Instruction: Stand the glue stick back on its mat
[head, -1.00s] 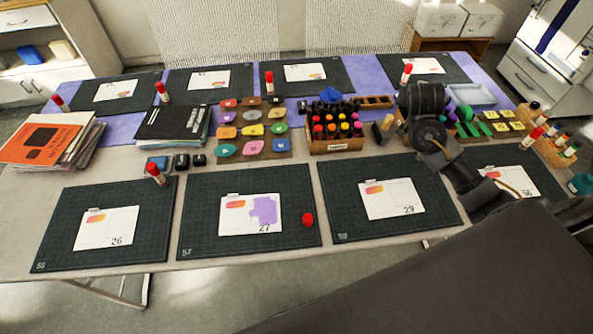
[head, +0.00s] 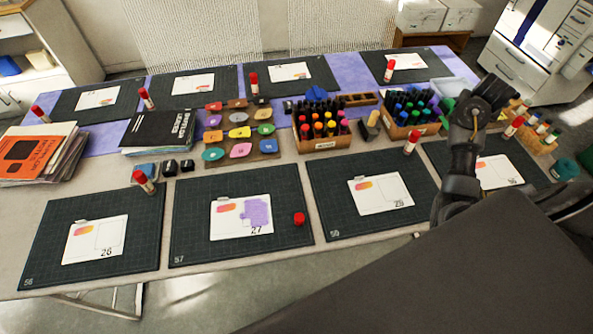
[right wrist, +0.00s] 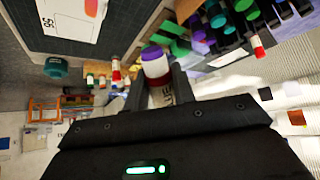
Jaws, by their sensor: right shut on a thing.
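My right gripper (head: 490,98) is raised over the right end of the table. In the right wrist view, its fingers (right wrist: 157,92) are shut on a glue stick (right wrist: 158,72) with a pale body and an exposed purple end. I cannot make out that glue stick in the head view. The dark mat marked 57 (head: 185,235) lies in the near row, with a card (head: 228,228) bearing a purple patch. A red cap (head: 299,219) sits on this mat, right of the card. My left gripper is not in view.
Red-capped glue sticks stand at neighbouring mats, one left (head: 144,182) and one right (head: 411,142). Marker crates (head: 320,144) and colour tiles (head: 240,149) fill the middle strip. Papers (head: 35,155) are stacked at left. Mat 57 has bare areas around its card.

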